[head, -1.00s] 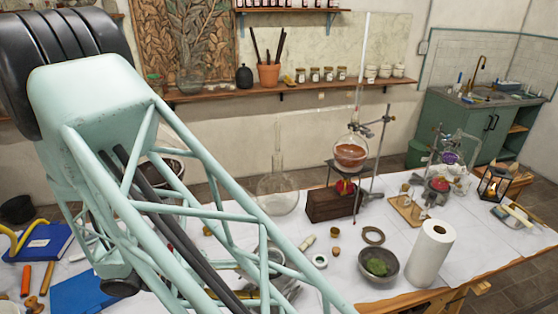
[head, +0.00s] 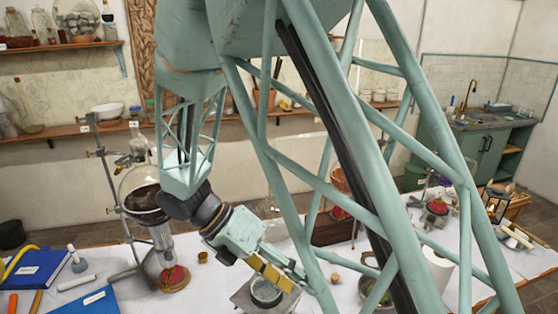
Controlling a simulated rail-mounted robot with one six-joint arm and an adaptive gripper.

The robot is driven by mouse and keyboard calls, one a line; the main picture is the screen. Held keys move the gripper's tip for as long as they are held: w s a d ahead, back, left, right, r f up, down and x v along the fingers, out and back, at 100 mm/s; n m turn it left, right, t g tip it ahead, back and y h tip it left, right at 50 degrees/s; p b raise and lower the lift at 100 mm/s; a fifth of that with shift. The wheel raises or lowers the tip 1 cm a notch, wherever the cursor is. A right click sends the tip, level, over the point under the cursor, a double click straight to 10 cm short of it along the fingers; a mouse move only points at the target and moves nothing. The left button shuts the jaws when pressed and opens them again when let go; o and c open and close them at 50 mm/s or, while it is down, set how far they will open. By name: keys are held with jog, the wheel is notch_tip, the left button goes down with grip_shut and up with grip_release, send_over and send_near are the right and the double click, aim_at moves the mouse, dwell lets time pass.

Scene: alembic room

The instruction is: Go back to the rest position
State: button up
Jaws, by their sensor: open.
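My gripper (head: 290,274) is in the head view at the lower middle, at the end of my pale green arm. It is open, and I see nothing held in it. It hangs over the table, with a yellow strip on its near side. Just below it in the picture is a square grey device with a round metal dish (head: 265,292) on top. I cannot tell how far the gripper is above that dish. My arm's lattice links cross the middle and right of the view and hide much of the table.
A round flask of dark liquid (head: 143,196) on a metal stand is close left of my wrist. Blue books (head: 36,268) lie at the left. A bowl (head: 378,290) and a paper towel roll (head: 438,270) show partly behind my links. Shelves line the back wall.

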jog(key=s+d+r+m+t+y+b, duration=0.15)
jog(key=d+r+m+y, duration=0.55)
jog(key=d+r+m, duration=0.7)
jog(key=s+r+m+t+b, duration=0.1)
jog(key=s+m, duration=0.4)
jog(key=s, duration=0.2)
jog(key=s+d+r+m+t+y+b, duration=0.1)
jog(key=s+m+b, duration=0.1)
jog(key=s+m, duration=0.3)
jog(key=s+d+r+m+t+y+b, duration=0.1)
jog(key=s+m+b, duration=0.1)
jog(key=s+m, duration=0.3)
jog(key=shift+s+d+r, duration=0.25)
jog(key=shift+s, duration=2)
